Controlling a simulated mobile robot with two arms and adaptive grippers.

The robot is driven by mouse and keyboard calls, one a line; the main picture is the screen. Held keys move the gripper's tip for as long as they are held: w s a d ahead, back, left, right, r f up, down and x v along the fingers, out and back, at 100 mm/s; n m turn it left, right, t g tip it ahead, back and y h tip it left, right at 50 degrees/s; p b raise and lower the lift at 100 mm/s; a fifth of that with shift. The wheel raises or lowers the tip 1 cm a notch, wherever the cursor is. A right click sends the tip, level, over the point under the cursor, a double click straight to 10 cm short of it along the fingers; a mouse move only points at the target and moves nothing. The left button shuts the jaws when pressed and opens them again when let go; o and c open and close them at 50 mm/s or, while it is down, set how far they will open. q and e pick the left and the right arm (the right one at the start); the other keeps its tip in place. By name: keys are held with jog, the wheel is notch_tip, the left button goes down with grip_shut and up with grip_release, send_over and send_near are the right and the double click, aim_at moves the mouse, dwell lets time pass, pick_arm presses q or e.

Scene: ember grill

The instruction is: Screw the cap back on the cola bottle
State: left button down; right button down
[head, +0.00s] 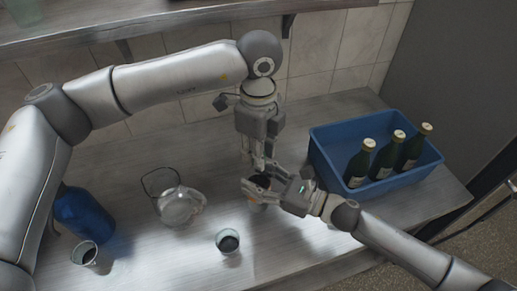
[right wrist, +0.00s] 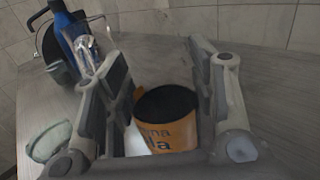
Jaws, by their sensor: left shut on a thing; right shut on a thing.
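The cola bottle stands in my right gripper (head: 259,187), near the middle of the counter; the head view shows only a dark bit of it (head: 262,180) between the fingers. In the right wrist view its orange label with dark letters and its dark round upper part (right wrist: 167,125) show between the two fingers. My right gripper is shut on the bottle from the right. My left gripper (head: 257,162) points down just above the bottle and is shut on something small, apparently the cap. The cap itself is hidden, and I cannot tell whether it touches the bottle neck.
A blue crate (head: 334,176) with green bottles (head: 360,164) stands at the right. A glass jug (head: 179,207), a glass with dark liquid (head: 228,242), another glass (head: 85,254) and a blue bottle (head: 84,214) stand left on the counter (head: 150,262). A shelf (head: 150,20) runs above.

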pick_arm(q)
jog(key=m, duration=2.2)
jog(key=shift+m, duration=0.3)
jog(key=m, duration=1.7)
jog(key=shift+f+m, duration=0.1)
jog(key=shift+m, duration=0.2)
jog(key=m, duration=0.5)
jog(key=shift+m, duration=0.4)
jog(key=c, duration=1.1)
grip_release()
